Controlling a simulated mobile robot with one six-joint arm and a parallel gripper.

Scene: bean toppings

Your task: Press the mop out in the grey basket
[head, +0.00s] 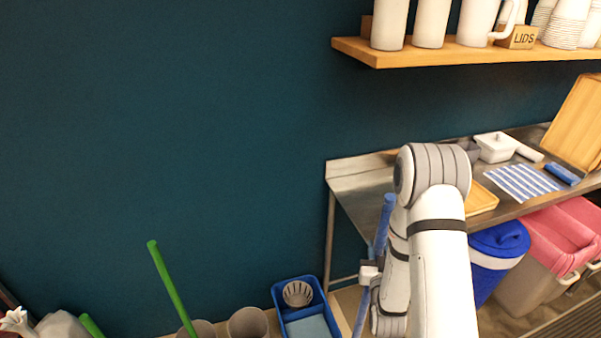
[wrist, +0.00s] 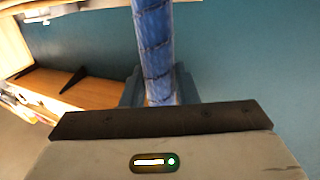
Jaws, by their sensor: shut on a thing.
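My gripper (head: 369,272) is shut on the blue handle of the mop (head: 386,212), which stands nearly upright with a slight tilt. The handle also shows close up in the wrist view (wrist: 155,50), running up from the jaws. The mop's head is out of view. The grey basket (head: 297,293) sits in the back part of a blue bucket (head: 279,296), on the floor to the left of my gripper. The mop handle is apart from the basket, to its right.
A steel table (head: 360,177) with trays and cloths stands behind my arm. Bins with blue (head: 500,238) and red (head: 550,235) lids are at right. Grey containers (head: 248,323) and a green handle (head: 170,285) are left of the bucket. A cup shelf (head: 450,52) hangs above.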

